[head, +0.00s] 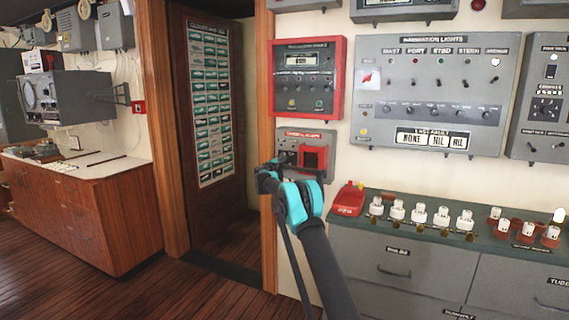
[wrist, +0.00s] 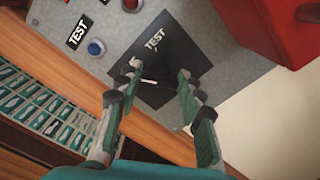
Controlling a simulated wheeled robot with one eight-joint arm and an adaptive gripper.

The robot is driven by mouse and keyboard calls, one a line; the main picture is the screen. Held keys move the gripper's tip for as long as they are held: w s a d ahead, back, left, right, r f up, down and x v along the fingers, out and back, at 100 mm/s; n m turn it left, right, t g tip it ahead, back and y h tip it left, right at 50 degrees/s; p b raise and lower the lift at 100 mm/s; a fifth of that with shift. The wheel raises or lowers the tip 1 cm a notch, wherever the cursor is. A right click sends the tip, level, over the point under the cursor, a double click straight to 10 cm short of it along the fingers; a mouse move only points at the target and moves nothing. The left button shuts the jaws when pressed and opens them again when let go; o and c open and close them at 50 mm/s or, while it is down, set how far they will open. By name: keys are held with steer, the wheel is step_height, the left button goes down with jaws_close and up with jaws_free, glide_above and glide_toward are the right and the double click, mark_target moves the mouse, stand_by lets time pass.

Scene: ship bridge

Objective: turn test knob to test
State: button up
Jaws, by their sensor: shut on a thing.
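The test knob (wrist: 150,81) is on a black plate (wrist: 183,36) lettered "TEST" in the wrist view. The knob is small, dark and partly hidden by my fingers, and I cannot tell exactly where it points. My gripper (wrist: 159,74) has one finger on each side of it and is shut on it. In the head view my gripper (head: 268,176) is at the lower left of the small grey alarm panel (head: 288,135) and hides the knob there.
A red box (head: 314,157) juts from the alarm panel, right of my gripper. A red-framed panel (head: 340,80) hangs above. A blue button (wrist: 96,47) and a red button (wrist: 131,4) sit near the plate. A counter (head: 390,204) with several white-topped items stands lower right. A doorway opens left.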

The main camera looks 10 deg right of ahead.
steer(key=m, duration=1.3)
steer(key=shift+f, duration=0.2)
steer(key=shift+m, duration=0.4)
steer(key=o, duration=1.2)
steer(key=v, duration=1.2)
